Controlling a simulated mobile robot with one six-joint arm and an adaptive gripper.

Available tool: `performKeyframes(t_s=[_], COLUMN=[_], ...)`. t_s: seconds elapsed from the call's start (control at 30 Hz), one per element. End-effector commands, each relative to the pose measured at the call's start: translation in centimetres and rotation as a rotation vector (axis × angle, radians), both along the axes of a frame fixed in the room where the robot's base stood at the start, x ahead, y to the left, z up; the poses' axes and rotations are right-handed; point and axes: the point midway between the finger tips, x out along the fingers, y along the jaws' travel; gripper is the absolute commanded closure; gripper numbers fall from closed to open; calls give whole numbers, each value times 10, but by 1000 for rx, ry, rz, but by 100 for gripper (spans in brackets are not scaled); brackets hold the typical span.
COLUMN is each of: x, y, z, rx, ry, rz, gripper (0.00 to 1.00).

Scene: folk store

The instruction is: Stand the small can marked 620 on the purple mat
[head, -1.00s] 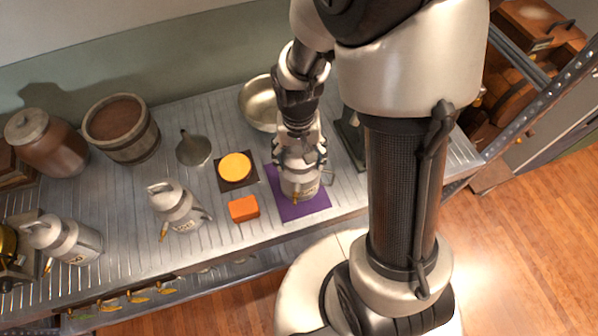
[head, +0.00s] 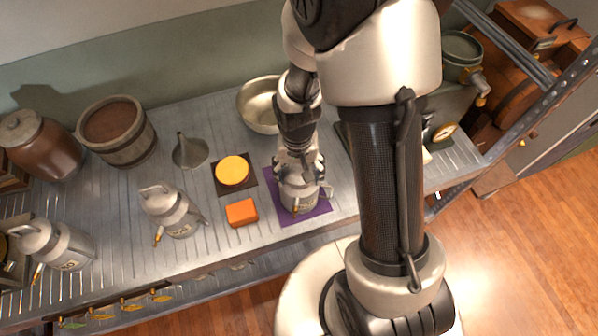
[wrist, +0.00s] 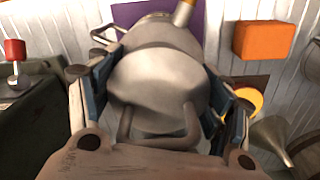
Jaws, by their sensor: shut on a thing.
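A small grey metal can (head: 299,198) with a brass spout and a wire handle is in my gripper (head: 298,178), over the purple mat (head: 322,209). The fingers are shut around the can's upper body. It looks upright; I cannot tell whether its base touches the mat. Its marking is not readable. In the wrist view the can (wrist: 160,75) fills the space between the fingers of my gripper (wrist: 163,80), its handle towards me. Part of the purple mat (wrist: 127,14) shows behind it.
An orange block (head: 241,213) and a yellow disc (head: 232,170) on a dark mat lie left of the purple mat. Two similar cans (head: 171,210) (head: 62,245) stand further left. A funnel (head: 188,152) and a metal bowl (head: 258,106) are behind. The counter's front edge is close.

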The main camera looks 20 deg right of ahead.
Motion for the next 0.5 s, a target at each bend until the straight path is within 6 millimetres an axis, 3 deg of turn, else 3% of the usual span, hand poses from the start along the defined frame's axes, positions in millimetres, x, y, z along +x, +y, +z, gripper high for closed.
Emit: performKeyframes(t_s=[0.37,0.5], x=[0,0], y=[0,0], z=[-1,-1], rx=[0,0], ry=[1,0], rz=[0,0], gripper=[6,6])
